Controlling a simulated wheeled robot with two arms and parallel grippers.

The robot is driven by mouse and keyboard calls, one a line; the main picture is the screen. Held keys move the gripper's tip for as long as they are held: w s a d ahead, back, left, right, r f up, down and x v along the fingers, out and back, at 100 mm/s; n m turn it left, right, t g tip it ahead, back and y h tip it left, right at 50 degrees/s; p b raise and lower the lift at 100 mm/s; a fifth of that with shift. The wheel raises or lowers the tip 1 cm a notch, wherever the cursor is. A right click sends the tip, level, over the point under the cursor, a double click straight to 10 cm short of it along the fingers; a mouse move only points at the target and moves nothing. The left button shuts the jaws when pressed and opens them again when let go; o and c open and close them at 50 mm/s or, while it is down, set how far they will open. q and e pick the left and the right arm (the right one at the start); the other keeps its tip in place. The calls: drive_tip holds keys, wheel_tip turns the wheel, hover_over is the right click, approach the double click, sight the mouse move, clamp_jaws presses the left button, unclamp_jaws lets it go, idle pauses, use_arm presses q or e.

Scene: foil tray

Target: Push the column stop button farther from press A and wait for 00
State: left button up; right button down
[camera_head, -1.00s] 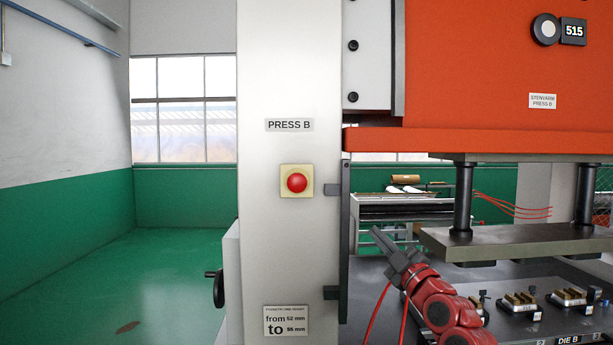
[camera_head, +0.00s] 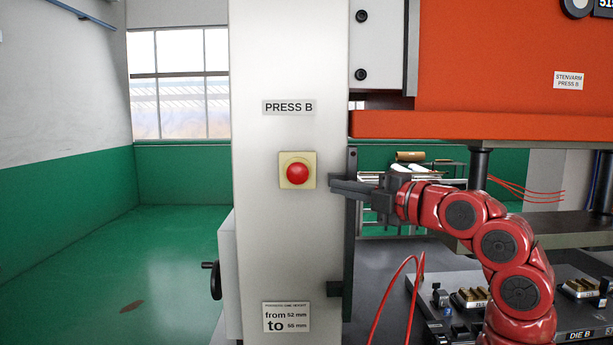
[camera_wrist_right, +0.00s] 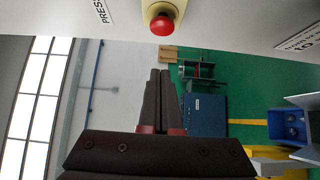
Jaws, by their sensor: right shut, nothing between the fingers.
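A red mushroom stop button (camera_head: 297,174) on a yellow square plate sits on the pale column (camera_head: 290,235) below the "PRESS B" sign (camera_head: 289,107). It looks raised. My right gripper (camera_head: 334,187) is shut and empty, pointing left, just right of the button and apart from it in the head view. In the right wrist view the red button (camera_wrist_right: 162,25) is at the top, beyond the shut fingertips (camera_wrist_right: 160,73). The counter display (camera_head: 605,5) at the top right is cut off; only its first digits show. My left gripper is not in view.
A dark hinged bracket bar (camera_head: 350,235) runs along the column's right edge, close to my right gripper. The orange press body (camera_head: 500,70) overhangs on the right. Dies lie on the press table (camera_head: 560,310). The green floor (camera_head: 150,250) left of the column is clear.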

drive_tip(key=p, duration=0.5)
approach(292, 174)
drive_tip(key=a, duration=0.4)
drive_tip(key=w+p, duration=0.2)
drive_tip(key=w, duration=0.1)
drive_tip(key=shift+a+r, duration=0.1)
drive_tip(key=shift+r, duration=0.05)
drive_tip(key=shift+w+p, duration=0.3)
drive_tip(key=shift+w, duration=0.25)
